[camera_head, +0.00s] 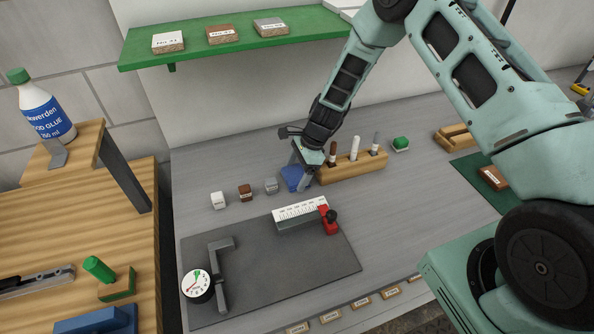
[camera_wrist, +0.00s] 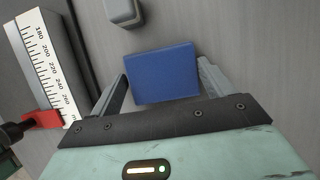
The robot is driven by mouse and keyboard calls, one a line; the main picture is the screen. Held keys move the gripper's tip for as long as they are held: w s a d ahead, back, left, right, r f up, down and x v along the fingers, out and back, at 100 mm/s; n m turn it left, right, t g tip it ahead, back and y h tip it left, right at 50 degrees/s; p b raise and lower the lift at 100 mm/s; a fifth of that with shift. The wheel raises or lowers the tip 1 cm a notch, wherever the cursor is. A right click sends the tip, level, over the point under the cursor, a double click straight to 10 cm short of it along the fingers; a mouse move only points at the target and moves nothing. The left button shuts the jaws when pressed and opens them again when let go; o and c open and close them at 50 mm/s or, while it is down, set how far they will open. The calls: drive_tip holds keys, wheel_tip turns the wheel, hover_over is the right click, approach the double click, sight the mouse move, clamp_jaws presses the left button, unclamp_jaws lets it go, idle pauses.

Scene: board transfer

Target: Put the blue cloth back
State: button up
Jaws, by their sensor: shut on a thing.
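The blue cloth (camera_head: 291,178) is a folded blue pad on the grey worktop, or just above it, left of the wooden holder; I cannot tell whether it touches the surface. In the wrist view the cloth (camera_wrist: 162,74) shows as a flat blue rectangle between the two fingers. My gripper (camera_head: 303,179) points down at it and is shut on it. In the head view my fingers hide part of the cloth.
The wooden holder (camera_head: 352,169) with upright markers stands close right of my gripper. Small grey (camera_head: 271,186), brown (camera_head: 245,193) and white (camera_head: 218,200) blocks stand to the left. A ruler fixture (camera_head: 300,211) with a red clamp (camera_head: 328,221) lies in front, on a dark mat (camera_head: 270,275).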

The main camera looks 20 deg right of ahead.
drive_tip(key=o, duration=0.9)
drive_tip(key=b+v, duration=0.3)
drive_tip(key=v, duration=0.9)
drive_tip(key=s+a+r+n+g+h, duration=0.1)
drive_tip(key=s+a+r+n, duration=1.05)
drive_tip(key=s, duration=0.25)
drive_tip(key=s+r+n+h, duration=0.1)
drive_tip(key=s+n, duration=0.3)
drive_tip(key=s, duration=0.2)
drive_tip(key=s+r+n+h, duration=0.1)
drive_tip(key=s+n, duration=0.4)
drive_tip(key=s, duration=0.2)
drive_tip(key=s+r+n+t, duration=0.1)
drive_tip(key=s+r+n, duration=0.1)
drive_tip(key=s+n, duration=0.3)
drive_tip(key=shift+s+h, duration=0.4)
drive_tip(key=shift+s, duration=0.45)
